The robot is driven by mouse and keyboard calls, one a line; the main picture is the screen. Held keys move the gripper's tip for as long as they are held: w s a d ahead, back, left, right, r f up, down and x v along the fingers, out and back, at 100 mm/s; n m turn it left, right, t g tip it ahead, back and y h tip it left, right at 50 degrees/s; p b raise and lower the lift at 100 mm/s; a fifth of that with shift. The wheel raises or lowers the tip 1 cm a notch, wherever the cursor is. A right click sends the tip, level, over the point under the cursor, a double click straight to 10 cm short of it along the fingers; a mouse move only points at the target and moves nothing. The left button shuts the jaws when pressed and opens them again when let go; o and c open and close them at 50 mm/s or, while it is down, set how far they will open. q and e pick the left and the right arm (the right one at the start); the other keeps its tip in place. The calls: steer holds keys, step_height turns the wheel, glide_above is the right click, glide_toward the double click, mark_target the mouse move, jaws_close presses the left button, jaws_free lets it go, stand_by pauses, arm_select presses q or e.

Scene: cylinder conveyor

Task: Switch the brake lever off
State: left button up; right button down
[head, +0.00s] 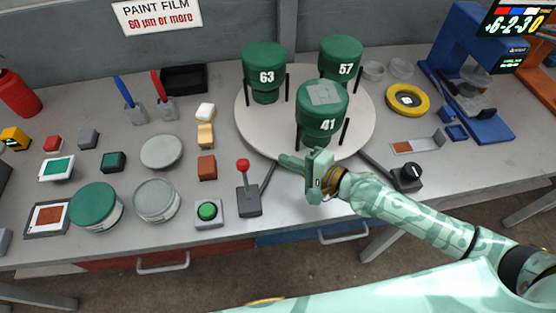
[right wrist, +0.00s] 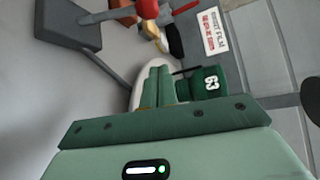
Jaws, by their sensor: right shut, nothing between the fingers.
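A lever with a red ball knob (head: 243,165) stands on a dark grey box (head: 249,203) at the front of the bench, left of my right gripper. Its shaft looks close to upright in the head view. My right gripper (head: 284,160) is shut and empty, its fingers pointing left towards the knob with a gap between. In the right wrist view the shut fingers (right wrist: 160,82) show at the centre, with the red knob (right wrist: 147,8) and grey box (right wrist: 66,22) at the top left, apart from them. My left gripper is not in view.
A round turntable (head: 250,125) with green cylinders numbered 63, 57 and 41 stands just behind my right gripper. A green push button (head: 207,210) sits left of the lever box. A black knob (head: 408,177) is to the right. Small blocks and tins fill the left.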

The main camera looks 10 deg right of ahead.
mark_target(246, 182)
steer(key=b+x, duration=0.2)
steer(key=x, duration=0.7)
arm_select(q)
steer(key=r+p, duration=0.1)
steer(key=p, duration=0.2)
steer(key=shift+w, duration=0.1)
arm_select(e)
steer(key=s, duration=0.1)
steer(key=s+a+r, duration=0.1)
steer(key=s, duration=0.1)
steer(key=shift+s+a+r, duration=0.15)
steer(key=shift+s+a, duration=0.15)
steer(key=shift+s, duration=0.1)
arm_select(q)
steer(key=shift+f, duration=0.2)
arm_select(e)
steer(key=shift+s, duration=0.1)
arm_select(q)
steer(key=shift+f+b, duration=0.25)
steer(key=shift+b, duration=0.15)
arm_select(e)
steer(key=shift+s+r, duration=0.1)
steer(key=shift+s, duration=0.1)
